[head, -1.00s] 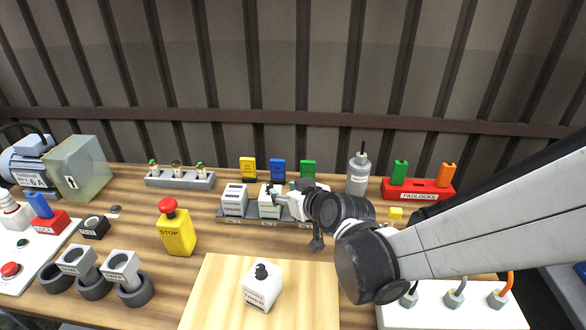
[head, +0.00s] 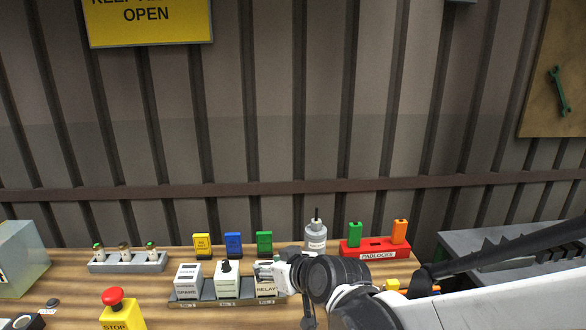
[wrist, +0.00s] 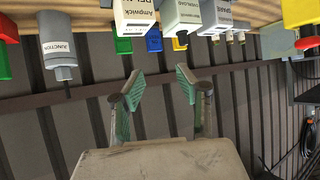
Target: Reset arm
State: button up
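My gripper (head: 264,272) is at the right end of the grey rail (head: 205,299), in front of or above the relay (head: 266,286) in the head view; the exact gap is hard to tell. In the wrist view my gripper (wrist: 158,84) has its two green-padded fingers spread apart with nothing between them. The relay (wrist: 134,16) shows at the top of that inverted view, clear of the fingers. The rail also holds a white spare block (head: 188,281) at left and a white block with a black knob (head: 228,286) in the middle.
Behind the rail stand yellow (head: 202,244), blue (head: 233,244) and green (head: 264,243) blocks. A grey junction cylinder (head: 316,238) and red padlock holder (head: 375,251) stand to the right. A yellow stop button box (head: 122,316) is at front left. The ribbed wall is close behind.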

jog(key=s+d+r+m+g+h, duration=0.1)
jog(key=s+d+m+h, duration=0.2)
jog(key=s+d, duration=0.6)
jog(key=s+d+r+m+g+h, duration=0.1)
jog(key=s+d+m+h, duration=0.3)
jog(key=d, duration=1.3)
jog(key=s, duration=0.4)
jog(key=shift+s+r+g, duration=0.25)
jog(key=shift+s+g, duration=0.05)
jog(key=shift+s, duration=0.1)
